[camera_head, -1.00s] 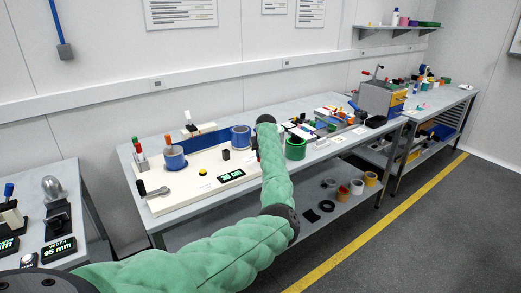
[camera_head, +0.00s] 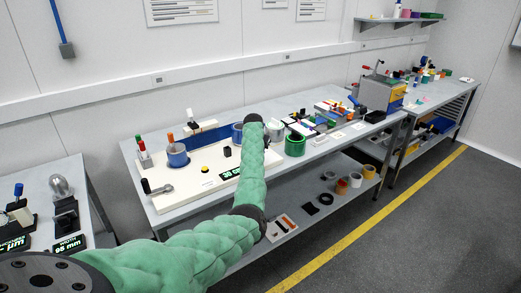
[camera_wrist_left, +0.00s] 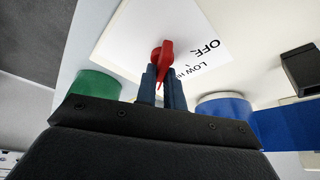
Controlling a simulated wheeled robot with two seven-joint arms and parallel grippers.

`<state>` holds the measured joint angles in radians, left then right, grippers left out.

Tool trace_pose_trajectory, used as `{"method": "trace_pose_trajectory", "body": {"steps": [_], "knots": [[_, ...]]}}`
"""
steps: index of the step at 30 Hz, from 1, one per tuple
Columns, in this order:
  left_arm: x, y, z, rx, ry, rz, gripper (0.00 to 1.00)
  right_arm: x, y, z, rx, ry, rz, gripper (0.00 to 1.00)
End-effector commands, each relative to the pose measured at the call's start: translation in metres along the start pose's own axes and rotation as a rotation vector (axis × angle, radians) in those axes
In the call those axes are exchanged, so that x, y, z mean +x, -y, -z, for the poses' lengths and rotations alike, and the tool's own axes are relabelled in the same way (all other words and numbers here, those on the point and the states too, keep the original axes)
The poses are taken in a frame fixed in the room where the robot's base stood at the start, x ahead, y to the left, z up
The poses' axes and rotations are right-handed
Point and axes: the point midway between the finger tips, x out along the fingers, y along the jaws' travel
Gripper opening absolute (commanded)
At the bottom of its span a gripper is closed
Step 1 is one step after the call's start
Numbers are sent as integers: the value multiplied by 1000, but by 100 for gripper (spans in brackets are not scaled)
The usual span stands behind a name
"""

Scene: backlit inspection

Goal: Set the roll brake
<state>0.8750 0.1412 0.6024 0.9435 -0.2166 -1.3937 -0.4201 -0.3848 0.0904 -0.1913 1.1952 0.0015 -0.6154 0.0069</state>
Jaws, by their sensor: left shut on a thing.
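In the left wrist view, a red pointed knob (camera_wrist_left: 163,56) stands in front of a white card (camera_wrist_left: 135,30) printed OFF, LOW and HI. My left gripper (camera_wrist_left: 162,80) has its dark blue fingers closed on the knob. In the head view my green left arm covers the knob, and only a dark part of the gripper (camera_head: 266,140) shows beside the arm's end. On the cream board (camera_head: 165,203) stand a blue roll (camera_head: 177,156) with an orange-topped post and a second blue roll (camera_head: 237,133), partly behind my arm. My right gripper is not in view.
A green roll (camera_head: 295,145) stands close right of my left gripper. A yellow button (camera_head: 204,169), a lit display (camera_head: 230,173) and a black-handled lever (camera_head: 157,188) sit on the board. Tape rolls (camera_head: 356,180) lie on the lower shelf. A second bench (camera_head: 430,95) stands at right.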

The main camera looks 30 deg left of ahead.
Motion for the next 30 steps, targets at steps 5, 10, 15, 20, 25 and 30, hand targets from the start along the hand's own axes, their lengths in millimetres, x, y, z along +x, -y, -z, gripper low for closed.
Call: {"method": "trace_pose_trajectory", "body": {"steps": [5,10,15,20,25,30], "knots": [[-1,0,1,30,-2,-12,0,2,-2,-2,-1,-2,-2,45],[-1,0,1,39,-2,-16,0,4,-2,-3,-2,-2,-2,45],[-1,0,1,39,-2,-16,0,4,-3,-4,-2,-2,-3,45],[-1,0,1,38,-2,-16,20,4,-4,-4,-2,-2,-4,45],[0,0,1,38,-1,-16,32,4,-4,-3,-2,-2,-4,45],[0,0,0,38,-1,-16,32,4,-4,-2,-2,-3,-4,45]]}}
